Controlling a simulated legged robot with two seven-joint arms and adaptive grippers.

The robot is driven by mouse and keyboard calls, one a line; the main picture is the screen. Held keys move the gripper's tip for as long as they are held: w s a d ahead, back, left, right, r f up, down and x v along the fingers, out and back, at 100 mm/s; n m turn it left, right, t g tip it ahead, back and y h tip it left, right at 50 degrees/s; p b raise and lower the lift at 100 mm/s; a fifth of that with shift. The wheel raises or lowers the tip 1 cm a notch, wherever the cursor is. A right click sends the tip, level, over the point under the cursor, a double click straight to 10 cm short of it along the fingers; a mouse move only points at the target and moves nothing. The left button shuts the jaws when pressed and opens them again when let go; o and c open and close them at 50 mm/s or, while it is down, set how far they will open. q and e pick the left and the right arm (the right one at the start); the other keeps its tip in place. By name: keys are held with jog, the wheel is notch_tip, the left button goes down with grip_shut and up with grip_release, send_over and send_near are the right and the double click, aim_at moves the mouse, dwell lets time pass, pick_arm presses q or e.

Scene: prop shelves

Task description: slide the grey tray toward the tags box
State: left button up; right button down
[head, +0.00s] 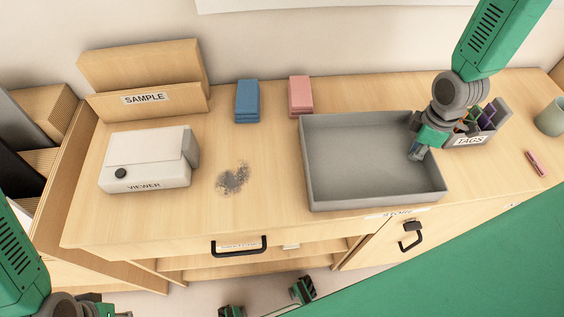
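The grey tray (350,201) is a shallow, empty open box on the wooden counter, right of centre. The tags box (469,141), a small grey holder labelled TAGS with coloured items in it, stands to the right of the tray's far right part. My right gripper (417,154) points down inside the tray, close to its right wall; its fingers look together. I cannot tell whether they touch the wall. The gripper and wrist hide part of that wall. My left gripper (267,300) is low at the front of the counter, its fingers spread apart and empty.
A white viewer box (148,165), a SAMPLE holder (146,98), a blue stack (247,101), a pink stack (300,96) and a grey smudge (233,179) lie left of or behind the tray. A pink item (537,163) and a cup (552,118) are at the right.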

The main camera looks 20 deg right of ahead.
jog(key=shift+s+d+p, duration=0.25)
jog(key=shift+d+p, duration=0.05)
jog(key=shift+d, duration=0.7)
jog(key=shift+a, duration=0.1)
jog(key=shift+w+a, duration=0.2)
jog(key=shift+a, duration=0.5)
notch_tip(320, 180, up, 6)
jog(key=p, duration=0.6)
jog(key=shift+r, duration=0.25)
notch_tip(320, 180, up, 2)
jog(key=shift+r+p, duration=0.25)
jog(key=shift+p, duration=0.4)
